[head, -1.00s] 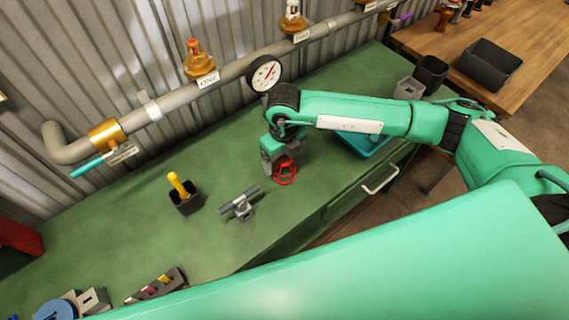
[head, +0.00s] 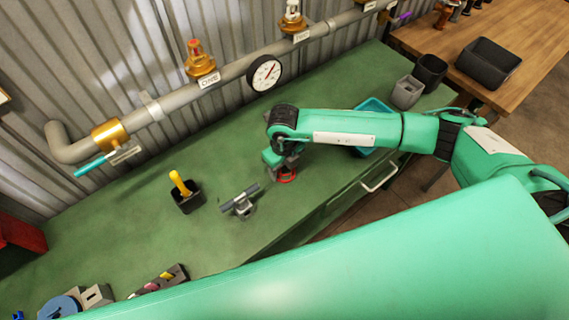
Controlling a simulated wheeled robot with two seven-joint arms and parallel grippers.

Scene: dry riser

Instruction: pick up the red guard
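The red guard (head: 287,178) is a small red ring-shaped piece on the green bench top (head: 225,240), near the bench's front edge. My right gripper (head: 285,170) points down right at it, and the wrist hides much of the guard. I cannot tell whether the fingers are around the guard or only above it, nor whether they are open or shut. My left gripper is not in view.
A grey clamp-like fitting (head: 240,201) stands left of the guard. A black cup with a yellow handle (head: 187,194) is further left. A teal tray (head: 373,112) lies behind my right forearm. A pipe with a gauge (head: 264,73) runs along the wall.

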